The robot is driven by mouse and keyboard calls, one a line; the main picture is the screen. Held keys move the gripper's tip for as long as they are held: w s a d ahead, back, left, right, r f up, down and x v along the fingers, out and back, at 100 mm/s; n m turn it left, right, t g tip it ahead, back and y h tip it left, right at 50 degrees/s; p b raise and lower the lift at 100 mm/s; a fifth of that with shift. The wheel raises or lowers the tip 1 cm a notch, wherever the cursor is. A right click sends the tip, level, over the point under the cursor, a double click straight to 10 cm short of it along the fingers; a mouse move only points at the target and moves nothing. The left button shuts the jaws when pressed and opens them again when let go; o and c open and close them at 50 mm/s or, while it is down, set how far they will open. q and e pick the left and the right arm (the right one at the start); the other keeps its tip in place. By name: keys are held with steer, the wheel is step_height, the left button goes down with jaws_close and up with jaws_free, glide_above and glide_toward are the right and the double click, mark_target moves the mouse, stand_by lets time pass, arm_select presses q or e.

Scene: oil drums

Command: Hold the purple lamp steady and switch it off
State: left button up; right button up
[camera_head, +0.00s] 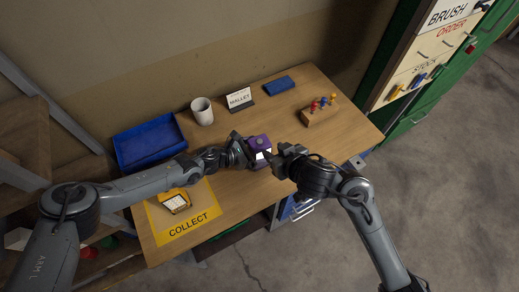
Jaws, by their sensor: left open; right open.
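The purple lamp (258,143) is a small boxy block with a grey round spot on top and a bright white face at its front. It stands on the wooden table (234,192) near the middle. My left gripper (243,152) is open at the lamp's left side, close against it; whether it touches cannot be told. My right gripper (276,158) is open just to the right of the lamp's lit front. Its fingers are partly hidden by its own wrist. The lamp's lower part is partly hidden.
A blue tray (118,150), white mug (202,111), MALLET sign (239,97), blue box (279,86) and wooden block with coloured pegs (321,113) stand farther back. A yellow COLLECT mat (205,226) with a small box (175,202) lies front left. The table's right end is clear.

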arm_select(q)
steer(key=c, duration=1.3)
arm_select(e)
jaws_close()
stand_by(0.9)
